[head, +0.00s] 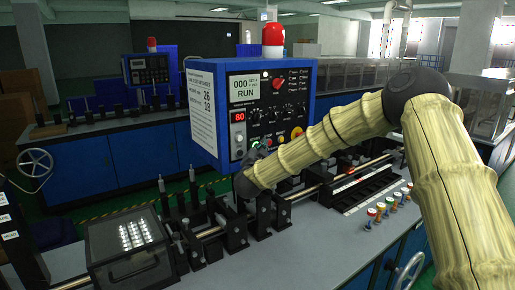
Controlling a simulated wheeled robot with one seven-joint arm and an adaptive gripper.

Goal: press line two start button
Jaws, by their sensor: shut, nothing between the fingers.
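A blue control box (306,83) stands over the bench at the centre, its dark panel showing "000", "RUN" and a red "80". A row of small coloured buttons (268,141) runs along the panel's lower part, with a green one at the left end. Which is line two's start button is too small to read. My arm reaches in from the right, and its dark wrist (246,184) is below the panel's lower left. My gripper (258,152) shows only in part beside the green button. It looks shut and empty; contact cannot be told.
A red beacon (273,35) tops the box, and a white card (202,105) hangs on its left side. Rods and black blocks (236,228) stand below on the bench. A clear-lidded box (130,248) is front left. A second control box (148,69) stands farther back.

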